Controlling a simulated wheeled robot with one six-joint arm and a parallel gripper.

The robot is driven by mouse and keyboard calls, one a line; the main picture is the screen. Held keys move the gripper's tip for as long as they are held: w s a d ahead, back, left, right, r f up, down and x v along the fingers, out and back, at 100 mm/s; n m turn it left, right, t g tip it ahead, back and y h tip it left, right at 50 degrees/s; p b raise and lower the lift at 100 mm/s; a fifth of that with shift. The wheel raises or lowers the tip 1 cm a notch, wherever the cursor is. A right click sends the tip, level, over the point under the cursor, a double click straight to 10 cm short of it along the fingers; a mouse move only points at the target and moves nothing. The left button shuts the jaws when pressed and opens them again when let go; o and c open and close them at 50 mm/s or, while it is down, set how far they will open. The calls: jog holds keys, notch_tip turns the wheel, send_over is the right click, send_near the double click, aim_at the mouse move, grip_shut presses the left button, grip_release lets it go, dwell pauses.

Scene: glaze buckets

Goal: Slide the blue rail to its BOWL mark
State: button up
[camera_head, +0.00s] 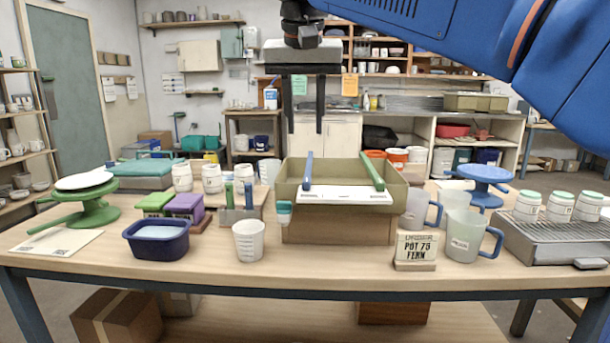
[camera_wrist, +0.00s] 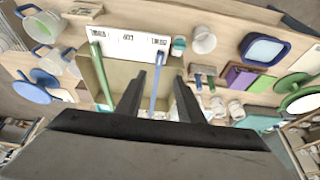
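The blue rail (camera_head: 308,171) lies across the left part of an olive open box (camera_head: 290,194). A green rail (camera_head: 371,172) crosses its right part. A white strip (camera_head: 345,196) lies along the box's front edge. In the wrist view the strip (camera_wrist: 112,41) carries several small dark marks, too small to read. There the blue rail (camera_wrist: 155,92) meets the strip near its rightmost mark, and the green rail (camera_wrist: 101,74) near its leftmost. My gripper (camera_head: 305,131) is open and empty above the box, fingers down. In the wrist view the blue rail shows between the fingertips (camera_wrist: 160,76).
A white cup (camera_head: 249,241), blue tub (camera_head: 157,238) and green turntable (camera_head: 91,207) stand left. The table's front edge is mostly clear.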

aim_at(307, 180)
jog(key=x, duration=1.4)
jog(key=shift+d+f, duration=0.1)
jog(key=shift+f, duration=0.1)
grip_shut()
